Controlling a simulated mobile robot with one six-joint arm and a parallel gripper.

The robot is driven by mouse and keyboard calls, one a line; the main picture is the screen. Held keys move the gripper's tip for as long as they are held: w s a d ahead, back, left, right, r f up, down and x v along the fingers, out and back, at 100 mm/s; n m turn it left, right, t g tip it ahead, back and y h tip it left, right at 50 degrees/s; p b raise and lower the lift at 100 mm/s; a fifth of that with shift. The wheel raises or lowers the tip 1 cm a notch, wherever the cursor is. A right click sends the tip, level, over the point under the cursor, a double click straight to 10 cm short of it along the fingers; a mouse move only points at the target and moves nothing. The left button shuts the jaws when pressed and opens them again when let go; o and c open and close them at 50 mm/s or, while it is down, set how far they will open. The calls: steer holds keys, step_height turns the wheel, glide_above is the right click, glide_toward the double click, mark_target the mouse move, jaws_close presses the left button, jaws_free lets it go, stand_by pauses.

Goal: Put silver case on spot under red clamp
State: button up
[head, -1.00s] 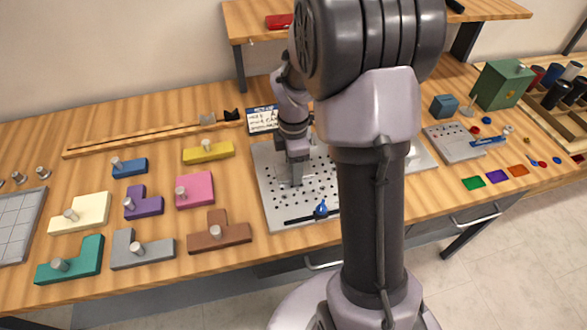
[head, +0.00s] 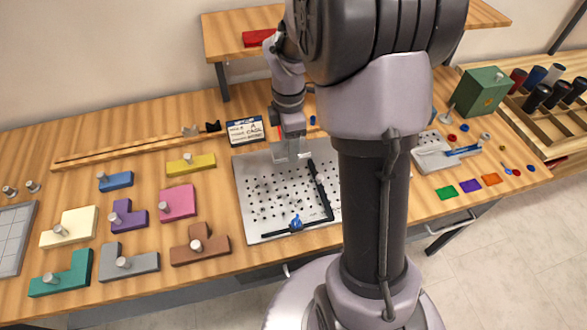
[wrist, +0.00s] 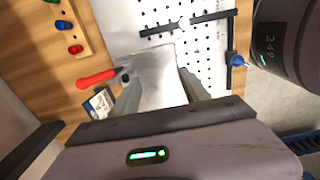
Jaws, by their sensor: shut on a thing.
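My gripper (wrist: 160,85) is shut on the silver case (wrist: 159,72), a bright plain metal piece between its fingers in the wrist view. In the head view my gripper (head: 291,153) is at the back edge of the perforated metal plate (head: 250,222); the fingers partly hide the case there. The red clamp (wrist: 97,78) shows its red handle just left of the case in the wrist view. In the head view only a sliver of red shows beside my gripper. I cannot tell whether the case touches the plate, and the spot under the clamp is hidden.
Black bars and a blue clamp (head: 296,222) lie along the plate's front and right. A label card (head: 245,131) stands behind its left corner. Colored knobbed blocks, including a pink one (head: 178,203), lie left. My arm hides the plate's right side.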

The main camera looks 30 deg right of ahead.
steer(key=b, duration=0.1)
glide_above(291, 174)
step_height(291, 174, down, 5)
steer(key=shift+f, duration=0.1)
step_height(291, 174, down, 5)
steer(key=shift+a+r+b, duration=0.1)
steer(key=shift+b, duration=0.95)
steer(key=shift+f, duration=0.25)
steer(key=o, duration=1.2)
steer(key=shift+o, duration=0.2)
